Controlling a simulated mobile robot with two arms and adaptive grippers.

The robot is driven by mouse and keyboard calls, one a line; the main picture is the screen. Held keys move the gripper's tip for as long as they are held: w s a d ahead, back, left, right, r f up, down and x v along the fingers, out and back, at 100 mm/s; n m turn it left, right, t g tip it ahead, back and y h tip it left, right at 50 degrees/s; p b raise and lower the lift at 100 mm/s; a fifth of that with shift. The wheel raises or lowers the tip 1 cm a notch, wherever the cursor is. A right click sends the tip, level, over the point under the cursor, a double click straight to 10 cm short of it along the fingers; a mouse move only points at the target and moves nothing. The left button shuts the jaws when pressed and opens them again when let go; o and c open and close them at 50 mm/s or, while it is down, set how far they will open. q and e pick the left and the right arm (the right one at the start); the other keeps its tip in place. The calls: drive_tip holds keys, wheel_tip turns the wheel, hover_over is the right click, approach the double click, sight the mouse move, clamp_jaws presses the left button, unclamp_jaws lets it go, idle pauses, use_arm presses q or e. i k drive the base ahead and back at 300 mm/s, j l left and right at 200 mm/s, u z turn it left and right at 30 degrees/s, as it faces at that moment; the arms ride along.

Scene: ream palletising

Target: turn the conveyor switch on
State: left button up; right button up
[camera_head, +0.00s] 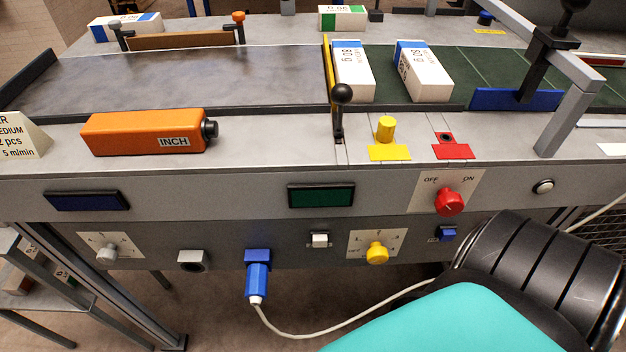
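The red rotary switch (449,202) sits on a white plate (424,203) marked OFF on the left and ON on the right, on the front panel of the conveyor. I cannot clearly tell which mark its knob points to. Two white and blue packs, a left one (353,72) and a right one (424,72), lie on the green conveyor belt (385,60). A black and teal arm part of mine fills the lower right, below the switch. Neither gripper shows in this view.
A yellow knob (377,253), a grey knob (106,253) and a blue plug (257,281) with a white cable are on the lower panel. A black-knobbed lever (341,98), a yellow button (385,128) and an orange INCH box (146,132) stand on the ledge.

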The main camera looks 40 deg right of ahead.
sight(448, 202)
drive_tip(key=z, duration=3)
drive_tip(key=l+u, duration=0.55)
drive_tip(key=u, duration=0.2)
drive_tip(key=l+u, duration=0.4)
drive_tip(key=k+j, duration=0.05)
drive_tip(key=j, duration=0.05)
